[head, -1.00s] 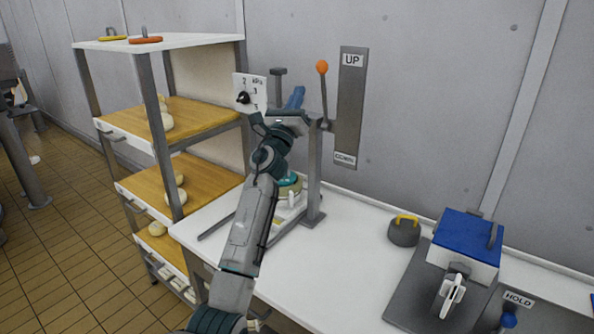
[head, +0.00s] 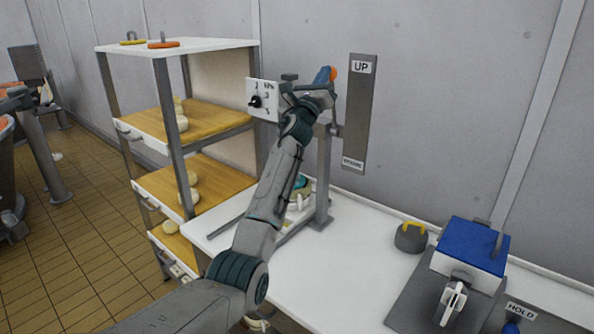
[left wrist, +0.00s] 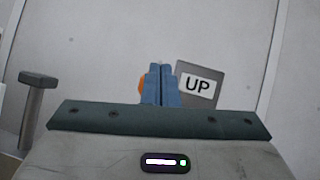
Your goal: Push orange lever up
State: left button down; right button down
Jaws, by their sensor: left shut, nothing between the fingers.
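The orange lever knob (head: 334,71) shows just behind and right of the blue fingertips of my left gripper (head: 323,75). Most of the lever's rod is hidden behind the gripper and arm. The lever stands beside a grey plate (head: 357,115) marked UP at the top and a smaller label at the bottom. In the left wrist view, a sliver of the orange knob (left wrist: 142,84) shows left of the shut blue fingers (left wrist: 161,84), with the UP plate (left wrist: 198,84) to their right. I cannot tell whether the fingers touch the knob. My right gripper is not in view.
A shelf rack (head: 170,70) with pale rounds is at left. On the white table (head: 330,270) are a grey weight (head: 411,238) and a blue-topped box (head: 470,245). The table's middle is clear.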

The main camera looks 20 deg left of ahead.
pick_arm(q)
jog(key=shift+w+d+r+g+p, duration=0.3)
jog(key=shift+w+r+g, duration=0.2)
jog(key=shift+w, duration=0.2)
jog(key=shift+f, duration=0.1)
dwell(0.4)
